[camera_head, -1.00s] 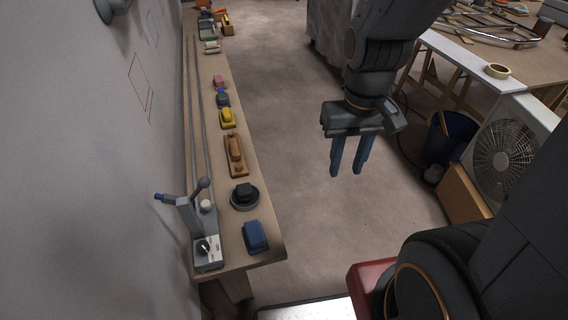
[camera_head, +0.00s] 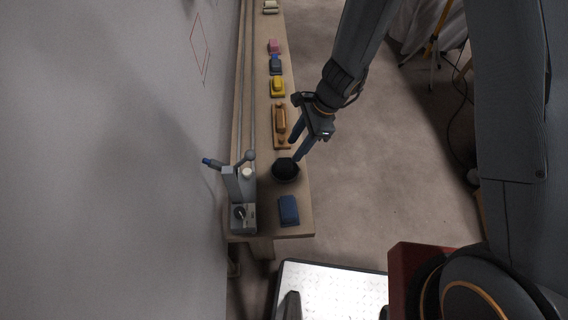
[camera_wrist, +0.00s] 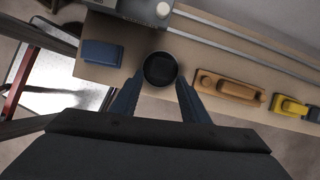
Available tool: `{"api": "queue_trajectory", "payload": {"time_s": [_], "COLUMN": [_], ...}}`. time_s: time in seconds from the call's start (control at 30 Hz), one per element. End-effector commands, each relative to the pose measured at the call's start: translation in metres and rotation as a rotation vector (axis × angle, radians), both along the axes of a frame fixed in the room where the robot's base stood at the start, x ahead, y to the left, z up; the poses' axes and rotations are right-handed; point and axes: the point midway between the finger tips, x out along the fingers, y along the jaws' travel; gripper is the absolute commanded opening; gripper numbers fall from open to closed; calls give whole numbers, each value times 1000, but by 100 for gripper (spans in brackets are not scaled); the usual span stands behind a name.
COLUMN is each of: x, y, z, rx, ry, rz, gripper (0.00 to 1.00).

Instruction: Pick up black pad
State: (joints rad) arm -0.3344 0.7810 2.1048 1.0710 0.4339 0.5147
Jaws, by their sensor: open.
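The black pad (camera_head: 285,169) is a round dark piece lying on the narrow wooden bench, between a blue block and an orange sanding block. In the wrist view the black pad (camera_wrist: 160,69) shows whole, just beyond and between my fingertips. My gripper (camera_head: 297,149) is open and empty, over the bench's right edge at the pad's far side. In the wrist view my gripper (camera_wrist: 157,84) has its two blue fingers spread, one on either side of the pad's near edge. I cannot tell the exact height of the fingertips above the pad.
The bench (camera_head: 302,215) runs along the wall. A blue block (camera_head: 289,210), an orange block (camera_head: 281,124) and a yellow block (camera_head: 278,86) lie in a row on it. A grey lever device (camera_head: 242,200) stands left of the pad.

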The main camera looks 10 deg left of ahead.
Motion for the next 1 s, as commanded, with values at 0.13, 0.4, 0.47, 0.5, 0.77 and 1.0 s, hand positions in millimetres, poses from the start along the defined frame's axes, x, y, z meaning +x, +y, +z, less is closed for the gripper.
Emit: {"api": "queue_trajectory", "payload": {"time_s": [0.13,0.4,0.47,0.5,0.77,1.0], "x": [-1,-3,-4,-3,-5,-6], "y": [18,29,31,32,40,49], "z": [-19,-43,-48,-50,-74,-95], "rx": [1,1,-1,0,0,1], "ry": [41,52,53,52,53,51], "rz": [-96,-125,-125,-124,-124,-124], "gripper": [41,41,41,41,41,41]}}
